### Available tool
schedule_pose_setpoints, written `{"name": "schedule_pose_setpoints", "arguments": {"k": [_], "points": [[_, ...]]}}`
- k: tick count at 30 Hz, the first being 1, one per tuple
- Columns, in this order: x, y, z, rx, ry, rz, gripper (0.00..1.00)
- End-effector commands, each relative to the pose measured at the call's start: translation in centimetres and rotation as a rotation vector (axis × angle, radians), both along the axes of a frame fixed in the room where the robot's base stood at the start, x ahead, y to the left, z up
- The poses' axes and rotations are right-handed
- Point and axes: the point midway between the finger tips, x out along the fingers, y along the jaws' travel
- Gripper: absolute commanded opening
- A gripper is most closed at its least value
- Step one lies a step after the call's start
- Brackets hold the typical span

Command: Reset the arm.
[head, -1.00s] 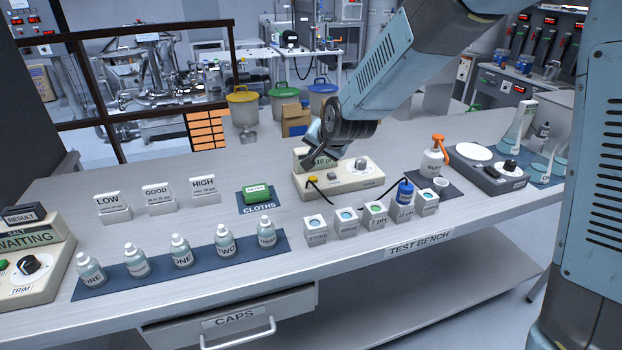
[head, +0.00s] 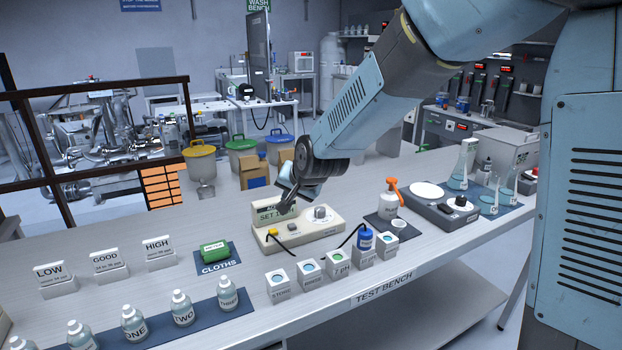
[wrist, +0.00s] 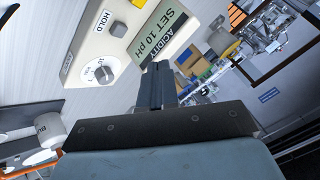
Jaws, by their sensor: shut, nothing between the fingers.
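My gripper (head: 288,203) hangs over the back of the pH meter (head: 298,232), close to its display, in the head view. In the wrist view, the closed fingers (wrist: 157,86) point toward the meter's display (wrist: 165,30), which reads "ACIDITY" and "SET 10 pH". Nothing shows between the fingers. The meter's dial (wrist: 103,72) and HOLD button also show there. I cannot tell from these views whether the fingers touch the meter. My arm reaches in from the upper right of the head view.
Several labelled pots (head: 310,274) stand at the bench front, with a blue-capped probe (head: 364,238) in one. A spray bottle (head: 389,200) and stirrer plate (head: 442,202) are to the right. A green cloth pack (head: 214,252), label stands and small bottles (head: 183,308) are to the left.

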Motion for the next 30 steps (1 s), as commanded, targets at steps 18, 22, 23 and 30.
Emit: {"name": "schedule_pose_setpoints", "arguments": {"k": [18, 22, 23, 30], "points": [[-8.3, -21.1, 9.3, -0.236, 0.019, 0.001, 0.0], [-11.3, -24.7, 10.3, -0.29, 0.03, 0.001, 0.0], [-12.0, -25.4, 10.4, -0.302, 0.034, 0.0, 0.0], [-18.5, -30.8, 11.2, -0.402, 0.069, -0.003, 0.0]]}}
